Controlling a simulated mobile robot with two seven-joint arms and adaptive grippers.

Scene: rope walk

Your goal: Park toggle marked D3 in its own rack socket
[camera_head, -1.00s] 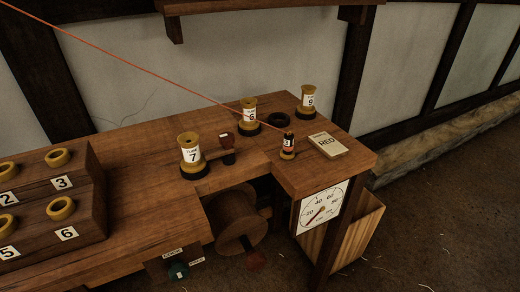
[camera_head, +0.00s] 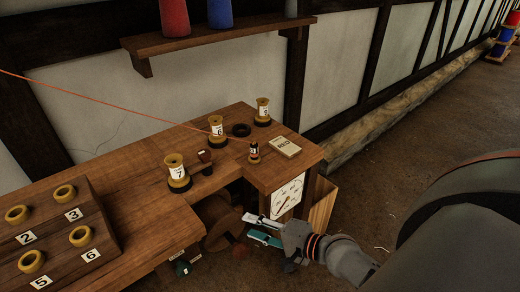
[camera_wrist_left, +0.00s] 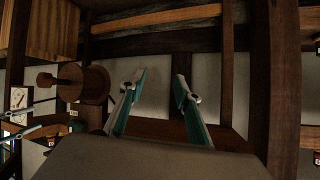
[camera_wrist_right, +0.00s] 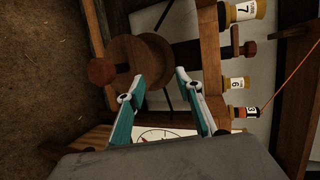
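A small dark toggle with an orange band (camera_head: 254,152) stands upright near the bench's right end. Its label shows a 3; the rest is too small to read. It also shows in the right wrist view (camera_wrist_right: 243,112). The rack (camera_head: 62,228) at left has ring-topped sockets numbered 2, 3, 5 and 6; socket 3 (camera_head: 63,193) looks empty. My right gripper (camera_head: 262,230) is open and empty, in front of the bench and below the toggle. My left gripper (camera_wrist_left: 162,82) is open and empty, outside the head view.
Spools 7 (camera_head: 177,172), 6 (camera_head: 216,128) and 9 (camera_head: 262,110) stand on the bench. A gauge (camera_head: 288,196) hangs on the bench end. A shelf (camera_head: 215,43) is above.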

